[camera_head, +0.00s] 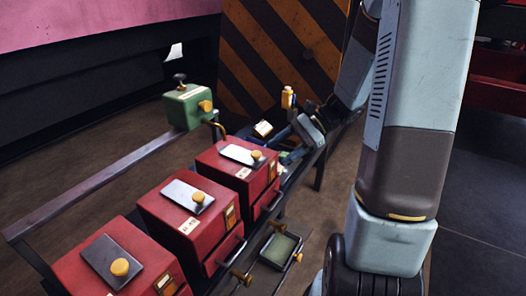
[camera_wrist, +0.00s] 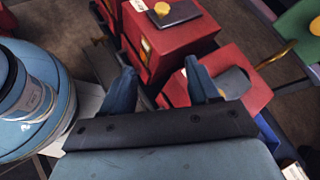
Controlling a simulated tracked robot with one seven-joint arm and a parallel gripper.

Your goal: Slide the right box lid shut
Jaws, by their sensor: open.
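The right box (camera_head: 232,176) is the red one farthest along the row in the head view, beside the green block. Its flat lid (camera_head: 235,153) lies on top with a yellow knob (camera_head: 257,155). In the wrist view the right box (camera_wrist: 257,92) and its grey lid (camera_wrist: 237,84) sit just beyond one finger, which covers part of them. My gripper (camera_wrist: 160,70) is open with nothing between its blue fingers. In the head view my gripper (camera_head: 284,143) is small and partly hidden, close beside the right box. How far the lid covers the box is unclear.
Two more red boxes, the middle one (camera_head: 180,228) and the near one (camera_head: 75,270), carry lids with yellow knobs. A green block (camera_head: 183,107) stands behind the right box on a rail (camera_head: 110,172). A small tray (camera_head: 280,248) lies below the boxes' front side.

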